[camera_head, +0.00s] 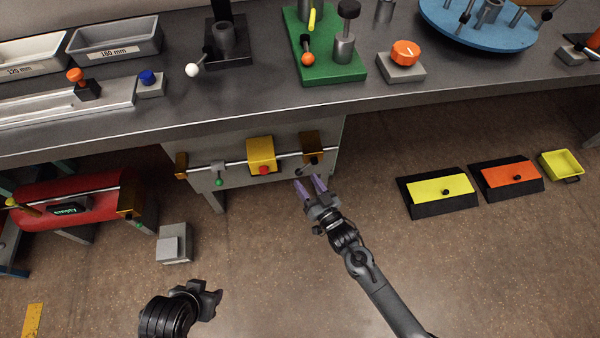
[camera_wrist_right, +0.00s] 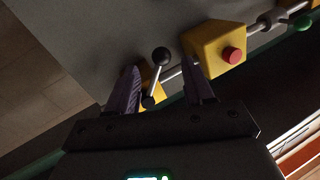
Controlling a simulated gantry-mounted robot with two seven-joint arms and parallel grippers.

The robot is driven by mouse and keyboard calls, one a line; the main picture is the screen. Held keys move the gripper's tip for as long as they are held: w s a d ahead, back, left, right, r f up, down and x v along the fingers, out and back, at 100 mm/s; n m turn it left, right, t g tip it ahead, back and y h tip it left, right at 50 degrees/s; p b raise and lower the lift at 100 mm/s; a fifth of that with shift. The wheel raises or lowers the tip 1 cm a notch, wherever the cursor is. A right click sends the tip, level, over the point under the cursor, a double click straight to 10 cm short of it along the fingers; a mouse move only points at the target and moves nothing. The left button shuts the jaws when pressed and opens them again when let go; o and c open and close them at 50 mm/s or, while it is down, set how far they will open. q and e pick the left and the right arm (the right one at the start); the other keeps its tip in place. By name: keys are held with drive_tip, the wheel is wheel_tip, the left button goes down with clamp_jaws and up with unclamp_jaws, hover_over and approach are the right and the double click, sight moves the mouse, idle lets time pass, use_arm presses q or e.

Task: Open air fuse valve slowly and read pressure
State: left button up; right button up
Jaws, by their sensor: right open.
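A pipe with valve fittings runs along the grey panel under the bench. At its right end a small lever with a black knob (camera_head: 313,160) sits at a brass block (camera_head: 312,140). My right gripper (camera_head: 311,180) is open just below this lever. In the right wrist view the black-knobbed lever (camera_wrist_right: 160,72) shows between the spread purple fingers (camera_wrist_right: 160,64), with no clear contact. A yellow box with a red button (camera_head: 263,170) and a green-knobbed lever (camera_head: 219,181) are farther left. The red tank's display (camera_head: 66,211) reads "empty". My left gripper (camera_head: 209,296) is low; its fingers are unclear.
The bench (camera_head: 180,125) overhangs the panel and carries trays, a green fixture (camera_head: 335,72) and a blue turntable (camera_head: 460,35). A grey box (camera_head: 174,244) stands on the floor at left. Yellow and orange pedals (camera_head: 440,188) lie at right. The floor around my right arm is open.

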sight(300, 175)
drive_tip(key=b+x, duration=0.2)
drive_tip(key=x, duration=0.2)
drive_tip(key=shift+w+a+f, duration=0.15)
drive_tip(key=shift+w+a, duration=0.05)
drive_tip(key=shift+a, duration=0.15)
drive_tip(key=shift+w+a, duration=0.1)
drive_tip(key=shift+w, duration=0.4)
